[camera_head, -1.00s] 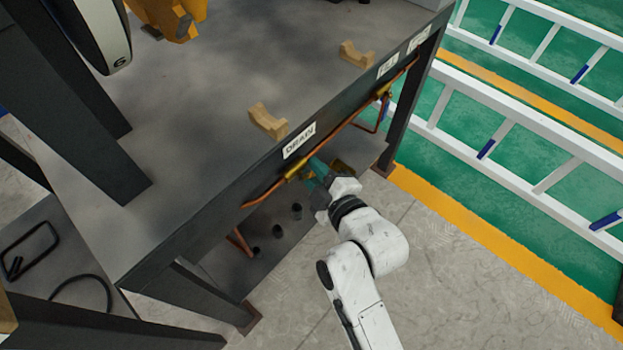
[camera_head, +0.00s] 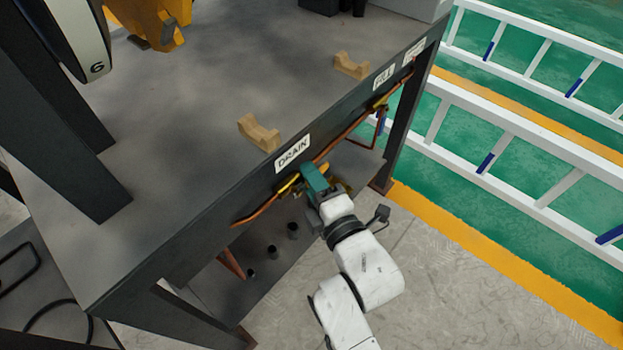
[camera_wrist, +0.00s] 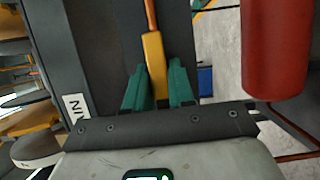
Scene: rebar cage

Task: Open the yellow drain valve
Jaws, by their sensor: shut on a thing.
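The DRAIN label (camera_head: 292,153) is on the dark front edge of the bench, and the yellow drain valve (camera_head: 288,184) sits on the copper pipe below it. My gripper (camera_head: 313,182), with teal fingers, is at this valve. In the wrist view the yellow valve handle (camera_wrist: 154,62) lies between the two teal fingers (camera_wrist: 157,88), one on each side, and the fingers are shut on it. The handle appears roughly in line with the copper pipe (camera_wrist: 150,14) there. The valve body is partly hidden by my gripper.
A second yellow valve (camera_head: 380,102) is farther along the pipe near the FILL label (camera_head: 384,76). Wooden cradles (camera_head: 258,133) stand on the bench top. A red cylinder (camera_wrist: 275,45) is at the right in the wrist view.

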